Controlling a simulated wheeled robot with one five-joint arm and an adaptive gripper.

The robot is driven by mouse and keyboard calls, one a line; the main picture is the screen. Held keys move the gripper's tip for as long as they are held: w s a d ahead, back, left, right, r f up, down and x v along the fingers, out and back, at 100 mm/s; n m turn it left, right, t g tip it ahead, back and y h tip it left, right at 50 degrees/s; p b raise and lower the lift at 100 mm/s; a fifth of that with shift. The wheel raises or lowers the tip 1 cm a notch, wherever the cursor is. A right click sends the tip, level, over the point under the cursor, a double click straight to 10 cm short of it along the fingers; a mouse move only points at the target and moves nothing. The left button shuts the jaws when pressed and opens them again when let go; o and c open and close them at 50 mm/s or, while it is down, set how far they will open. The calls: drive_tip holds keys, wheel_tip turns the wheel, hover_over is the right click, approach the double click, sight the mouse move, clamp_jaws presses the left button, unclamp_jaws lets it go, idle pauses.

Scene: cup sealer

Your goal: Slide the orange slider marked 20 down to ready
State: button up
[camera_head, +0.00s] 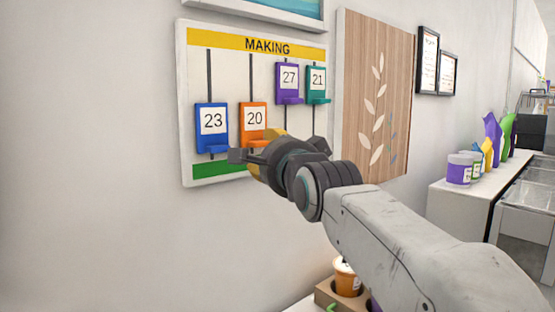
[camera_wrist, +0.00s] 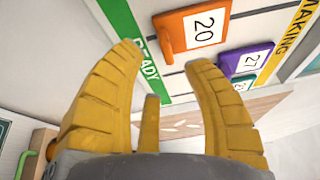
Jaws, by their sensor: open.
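The orange slider marked 20 (camera_head: 253,115) sits low on its black track on the white board (camera_head: 225,65), just above the green band (camera_head: 215,168), with 23 to its left. My gripper (camera_head: 257,153) is in front of the board just below the orange slider and hides part of its lower end and of the band. In the wrist view the orange slider (camera_wrist: 197,30) lies beyond my open, empty yellow fingers (camera_wrist: 166,60). The green READY band (camera_wrist: 150,72) runs behind them, partly covered by the left finger. I cannot tell whether a finger touches the slider.
The blue slider 23 (camera_head: 211,128) is close to my gripper's left. The purple slider 27 (camera_head: 288,82) and teal slider 21 (camera_head: 316,84) sit higher, under the yellow MAKING band (camera_head: 258,45). A wooden leaf panel (camera_head: 365,80) hangs to the right. A cup (camera_head: 346,277) stands in a holder below.

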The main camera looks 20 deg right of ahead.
drive_tip(key=shift+s, duration=2.6)
drive_tip(key=s+f+n+g, duration=0.2)
drive_tip(key=f+n+g, duration=0.2)
drive_tip(key=f+n, duration=0.45)
drive_tip(key=s+f+n+g, duration=0.2)
drive_tip(key=f+n+g, duration=0.25)
drive_tip(key=f, duration=0.65)
drive_tip(key=s+f+n+g, duration=0.5)
drive_tip(key=s+f+g, duration=0.1)
drive_tip(key=s+f, duration=1.3)
drive_tip(key=shift+s+f, duration=0.35)
drive_tip(key=shift+s, duration=0.5)
